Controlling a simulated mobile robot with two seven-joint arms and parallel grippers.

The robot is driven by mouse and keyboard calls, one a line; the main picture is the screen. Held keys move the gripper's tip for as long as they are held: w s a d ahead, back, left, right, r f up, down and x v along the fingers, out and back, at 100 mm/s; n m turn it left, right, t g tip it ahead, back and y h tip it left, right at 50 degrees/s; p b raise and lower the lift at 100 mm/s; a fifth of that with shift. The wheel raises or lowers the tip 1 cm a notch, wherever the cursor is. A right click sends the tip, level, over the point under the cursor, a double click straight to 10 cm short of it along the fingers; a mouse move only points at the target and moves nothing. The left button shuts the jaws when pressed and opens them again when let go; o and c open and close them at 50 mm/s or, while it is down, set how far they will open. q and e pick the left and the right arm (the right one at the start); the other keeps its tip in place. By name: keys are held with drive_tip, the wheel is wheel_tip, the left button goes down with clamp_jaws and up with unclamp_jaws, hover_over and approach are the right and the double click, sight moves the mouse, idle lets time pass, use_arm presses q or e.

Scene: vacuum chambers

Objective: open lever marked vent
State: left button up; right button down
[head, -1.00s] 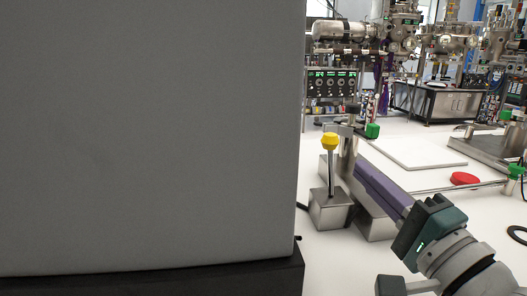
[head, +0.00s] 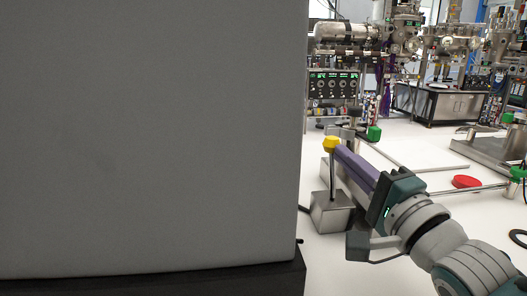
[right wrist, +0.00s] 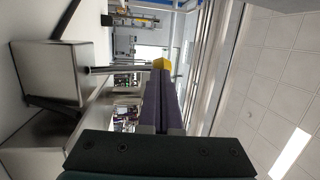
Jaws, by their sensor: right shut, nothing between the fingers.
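A lever with a yellow knob (head: 330,143) stands upright on a thin metal rod above a small steel box (head: 331,213). No vent marking is readable. My right gripper (head: 341,151) has purple fingers, shut and empty, with their tips right beside the knob on its right. Whether they touch it I cannot tell. In the right wrist view the knob (right wrist: 161,64) shows at the tips of the purple fingers (right wrist: 158,82), with the rod running left to the steel box (right wrist: 55,72). My left gripper is out of view.
A large grey panel (head: 150,130) fills the left of the head view. A red disc (head: 466,182) and a green knob (head: 374,133) are on the right. Racks and vacuum chambers (head: 340,45) stand behind.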

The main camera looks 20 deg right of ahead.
sight(330, 159)
drive_tip(key=w+g+p, duration=0.1)
drive_tip(key=p, duration=0.2)
drive_tip(key=w+g+p, duration=0.1)
drive_tip(key=g+p, duration=0.1)
drive_tip(key=p, duration=0.1)
drive_tip(key=w+m+g+p, duration=0.1)
drive_tip(key=p, duration=0.2)
drive_tip(key=shift+w+d+r+g+p, duration=0.25)
drive_tip(key=shift+d+r+g+p, duration=0.1)
drive_tip(key=shift+d+r+g, duration=0.05)
drive_tip(key=shift+w+d+f+g+p, duration=0.1)
drive_tip(key=shift+w+f+g+p, duration=0.05)
drive_tip(key=shift+w+g+p, duration=0.3)
drive_tip(key=shift+w+d+f+g, duration=0.1)
drive_tip(key=shift+w+f+g, duration=0.35)
drive_tip(key=shift+g, duration=0.4)
drive_tip(key=w+f+g, duration=0.1)
drive_tip(key=f+g+y+b, duration=0.1)
drive_tip(key=g, duration=0.1)
drive_tip(key=shift+w+d+f+m, duration=0.15)
drive_tip(key=shift+w+d+m, duration=0.05)
drive_tip(key=shift+w+m, duration=0.2)
drive_tip(key=shift+s+d+f, duration=0.1)
drive_tip(key=shift+f, duration=0.1)
